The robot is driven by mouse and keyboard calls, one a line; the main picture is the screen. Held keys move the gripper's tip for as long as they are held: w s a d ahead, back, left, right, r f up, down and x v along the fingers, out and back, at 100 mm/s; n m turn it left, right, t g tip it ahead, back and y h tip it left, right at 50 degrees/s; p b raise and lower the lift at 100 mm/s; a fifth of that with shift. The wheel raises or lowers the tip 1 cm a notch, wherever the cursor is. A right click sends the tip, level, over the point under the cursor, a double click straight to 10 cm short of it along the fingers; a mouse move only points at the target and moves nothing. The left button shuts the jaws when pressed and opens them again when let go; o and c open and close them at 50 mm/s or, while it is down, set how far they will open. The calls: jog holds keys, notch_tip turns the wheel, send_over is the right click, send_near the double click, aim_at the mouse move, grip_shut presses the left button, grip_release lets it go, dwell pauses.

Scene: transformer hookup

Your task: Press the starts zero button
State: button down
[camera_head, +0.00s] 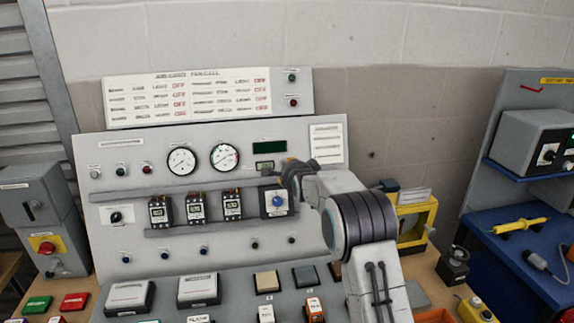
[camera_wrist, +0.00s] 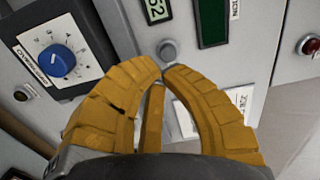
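In the wrist view, a small round grey button (camera_wrist: 168,49) sits on the grey panel beside a small counter display (camera_wrist: 156,10) whose visible digits read 52. My gripper (camera_wrist: 164,72) has yellow fingers with their tips brought together, with nothing seen between them. The tips are just below the button in this view; I cannot tell whether they touch it. In the head view, my gripper (camera_head: 272,172) is at the panel by the small counter display (camera_head: 264,165), under the dark display (camera_head: 269,147). The button is hidden there.
A blue knob (camera_wrist: 58,61) on a black plate is left of the fingers in the wrist view. A red button (camera_wrist: 310,45) is at the right edge. Round gauges (camera_head: 225,157) and several meters (camera_head: 196,207) line the panel. A yellow-framed box (camera_head: 414,218) stands right of my arm.

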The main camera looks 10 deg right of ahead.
aim_at(265, 166)
jog(key=shift+p+x, duration=0.8)
jog(key=shift+x, duration=1.05)
